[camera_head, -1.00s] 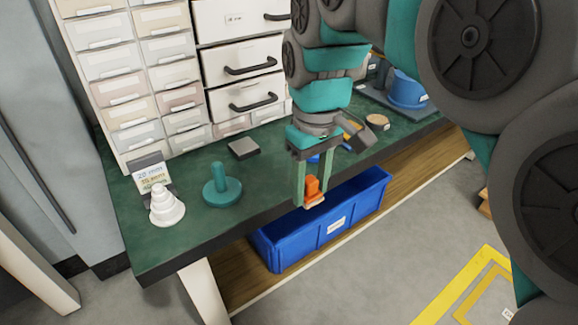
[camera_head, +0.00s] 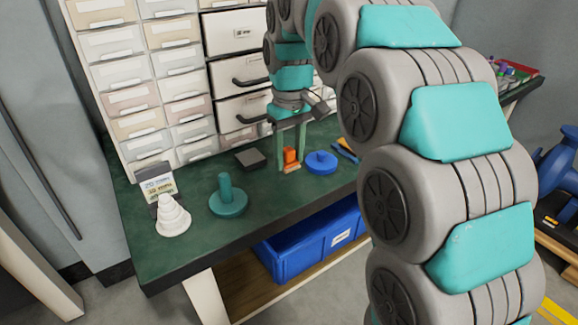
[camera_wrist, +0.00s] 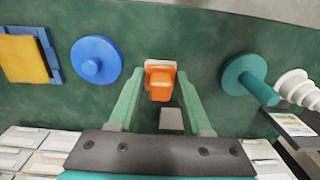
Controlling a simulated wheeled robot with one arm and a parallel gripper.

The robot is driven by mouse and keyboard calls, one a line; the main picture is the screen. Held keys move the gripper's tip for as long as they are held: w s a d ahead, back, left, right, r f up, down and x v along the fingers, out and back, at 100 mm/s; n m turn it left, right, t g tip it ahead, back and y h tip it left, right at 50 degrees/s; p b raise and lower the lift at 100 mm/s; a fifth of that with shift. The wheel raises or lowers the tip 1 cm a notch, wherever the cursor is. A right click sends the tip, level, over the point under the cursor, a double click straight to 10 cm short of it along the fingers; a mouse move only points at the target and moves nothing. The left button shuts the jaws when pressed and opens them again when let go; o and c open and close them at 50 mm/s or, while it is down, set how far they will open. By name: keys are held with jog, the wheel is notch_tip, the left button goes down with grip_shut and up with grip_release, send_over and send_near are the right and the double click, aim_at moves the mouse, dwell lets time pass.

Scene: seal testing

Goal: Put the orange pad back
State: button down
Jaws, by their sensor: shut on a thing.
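The orange pad (camera_head: 290,157) is a small orange block with a pale tan base. My gripper (camera_head: 291,160) is shut on it, with a green finger on either side, over the green bench top (camera_head: 275,203). I cannot tell whether its base touches the bench. In the wrist view the orange pad (camera_wrist: 160,82) sits between the tips of my gripper (camera_wrist: 160,80). A blue disc with a knob (camera_head: 321,162) lies just right of it in the head view; the blue disc also shows in the wrist view (camera_wrist: 96,61).
A teal disc with a peg (camera_head: 228,198), a white stepped cone (camera_head: 172,217), a small sign (camera_head: 157,184) and a dark grey block (camera_head: 250,159) stand left. Drawers (camera_head: 190,85) line the back. A blue bin (camera_head: 305,250) sits below. A yellow-orange slab (camera_wrist: 22,58) lies on blue.

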aim_at(289, 168)
jog(key=shift+f, duration=1.75)
jog(key=shift+f, duration=0.1)
jog(key=shift+c, duration=1.7)
grip_release()
notch_tip(289, 168, up, 12)
jog(key=shift+w+r, duration=0.1)
jog(key=shift+r, duration=0.05)
jog(key=shift+d, duration=0.1)
jog(key=s+d+f+m, duration=0.2)
jog(key=s+d+f, duration=0.3)
jog(key=s, duration=0.6)
jog(key=s+d+f+m+g, duration=0.1)
jog(key=s+d+f, duration=0.3)
jog(key=s+f, duration=0.4)
jog(key=s+d+f+m, duration=0.3)
jog(key=s+d+f, duration=0.2)
jog(key=s, duration=0.9)
jog(key=shift+d+f+m+g, duration=0.3)
jog(key=shift+d+f+m, duration=0.1)
jog(key=shift+f, duration=0.5)
